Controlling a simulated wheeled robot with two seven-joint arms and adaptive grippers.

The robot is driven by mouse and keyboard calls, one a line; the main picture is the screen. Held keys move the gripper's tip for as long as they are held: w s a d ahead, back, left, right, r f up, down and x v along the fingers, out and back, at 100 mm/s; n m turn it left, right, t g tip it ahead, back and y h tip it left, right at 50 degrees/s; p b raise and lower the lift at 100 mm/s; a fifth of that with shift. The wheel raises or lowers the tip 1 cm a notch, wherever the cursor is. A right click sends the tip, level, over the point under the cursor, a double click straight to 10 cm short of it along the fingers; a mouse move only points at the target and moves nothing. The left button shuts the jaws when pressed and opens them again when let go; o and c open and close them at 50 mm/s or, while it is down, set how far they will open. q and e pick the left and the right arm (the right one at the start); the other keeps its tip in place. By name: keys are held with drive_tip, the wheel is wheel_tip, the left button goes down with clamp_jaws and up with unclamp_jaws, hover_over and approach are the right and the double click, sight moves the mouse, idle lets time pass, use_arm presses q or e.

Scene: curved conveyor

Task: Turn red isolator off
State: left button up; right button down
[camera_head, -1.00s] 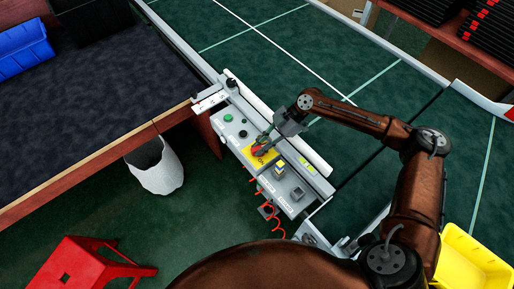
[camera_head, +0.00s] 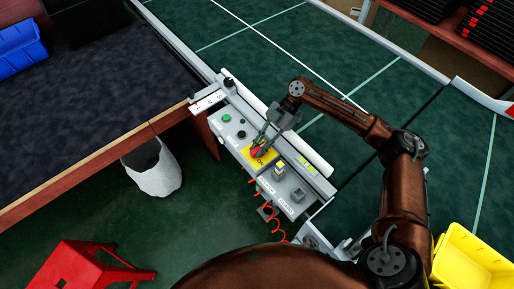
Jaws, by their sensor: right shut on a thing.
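The red isolator (camera_head: 256,152) is a small red knob on a yellow plate (camera_head: 264,158), set in the grey control panel (camera_head: 235,146) beside the conveyor. My right gripper (camera_head: 259,146) reaches down over the panel from the right and is shut on the red isolator. Its fingers hide part of the knob, and I cannot tell the knob's exact angle. My left gripper is not in view.
A coiled red cable (camera_head: 270,218) hangs below. A dark table (camera_head: 90,110), white bin (camera_head: 154,172), red stool (camera_head: 88,274) and yellow crate (camera_head: 470,265) stand around.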

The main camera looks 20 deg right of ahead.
drive_tip(key=c, duration=1.9)
unclamp_jaws()
drive_tip(key=shift+s+a+f, duration=0.1)
drive_tip(key=shift+s+a, duration=0.05)
drive_tip(key=shift+s, duration=0.25)
drive_tip(key=shift+o, duration=0.3)
drive_tip(key=shift+w, duration=0.1)
drive_tip(key=shift+w, duration=0.1)
drive_tip(key=v, duration=1.2)
